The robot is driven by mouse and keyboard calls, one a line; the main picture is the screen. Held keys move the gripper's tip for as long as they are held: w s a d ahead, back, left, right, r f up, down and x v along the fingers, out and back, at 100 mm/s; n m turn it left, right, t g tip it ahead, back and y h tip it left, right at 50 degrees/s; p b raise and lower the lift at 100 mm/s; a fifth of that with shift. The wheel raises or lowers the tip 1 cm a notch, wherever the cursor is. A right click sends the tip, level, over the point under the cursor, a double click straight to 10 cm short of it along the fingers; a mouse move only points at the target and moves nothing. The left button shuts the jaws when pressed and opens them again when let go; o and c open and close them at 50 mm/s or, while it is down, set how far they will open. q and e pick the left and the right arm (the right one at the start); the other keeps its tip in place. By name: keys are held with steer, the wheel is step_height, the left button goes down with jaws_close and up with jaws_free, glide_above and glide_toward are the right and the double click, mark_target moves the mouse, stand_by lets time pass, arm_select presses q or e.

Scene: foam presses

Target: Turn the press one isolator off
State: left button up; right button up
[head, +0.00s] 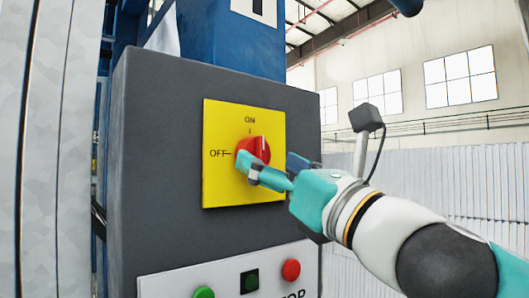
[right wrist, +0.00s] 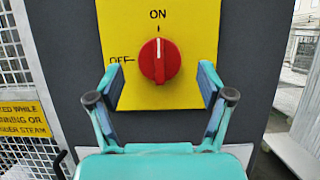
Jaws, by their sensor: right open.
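The isolator is a red rotary knob (head: 254,146) on a yellow plate (head: 222,180) marked ON at the top and OFF at the left. In the right wrist view, the knob (right wrist: 160,60) has its white mark upright, in line with ON. My right gripper (head: 273,164) is open in front of the plate. In the right wrist view, its fingers (right wrist: 158,80) stand to the left and right of the knob, with gaps on both sides. I cannot tell whether the fingertips touch the plate. My left gripper is not in view.
The plate is on a dark grey box (head: 155,150). Below it, a white panel (head: 170,285) carries a green button (head: 204,292), a red button (head: 291,270) and a dark green one (head: 250,281). A mesh guard with a yellow sign (right wrist: 24,120) stands left in the right wrist view.

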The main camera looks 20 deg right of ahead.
mark_target(256, 154)
steer(key=shift+x, duration=1.45)
steer(key=shift+c, duration=0.2)
steer(key=c, duration=1.1)
